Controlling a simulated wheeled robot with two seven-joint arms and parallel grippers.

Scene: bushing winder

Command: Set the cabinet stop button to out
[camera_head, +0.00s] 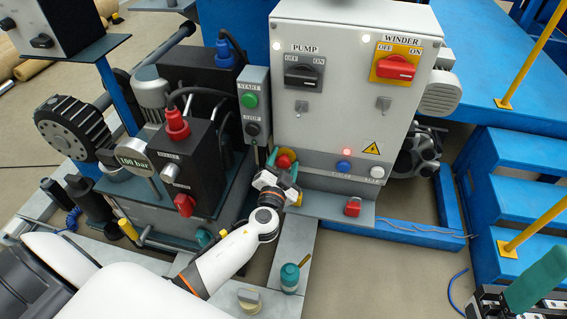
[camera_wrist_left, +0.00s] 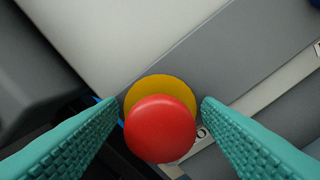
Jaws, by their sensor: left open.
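The cabinet stop button is a red mushroom head on a yellow disc, low on the left of the grey cabinet's front (camera_head: 340,125). In the head view the stop button (camera_head: 284,160) is partly covered by my left gripper (camera_head: 281,167). In the left wrist view the red head (camera_wrist_left: 160,130) and its yellow disc (camera_wrist_left: 158,86) lie between the teal fingers of my left gripper (camera_wrist_left: 160,112). The fingers are open, one on each side of the head, with small gaps showing beside it. I cannot tell how far the head stands out.
The cabinet carries a black pump switch (camera_head: 304,73), a red winder switch (camera_head: 395,68), a blue button (camera_head: 343,167) and a white one (camera_head: 377,171). A start/stop box (camera_head: 251,108) stands close left. A ledge with a red item (camera_head: 352,207) lies below.

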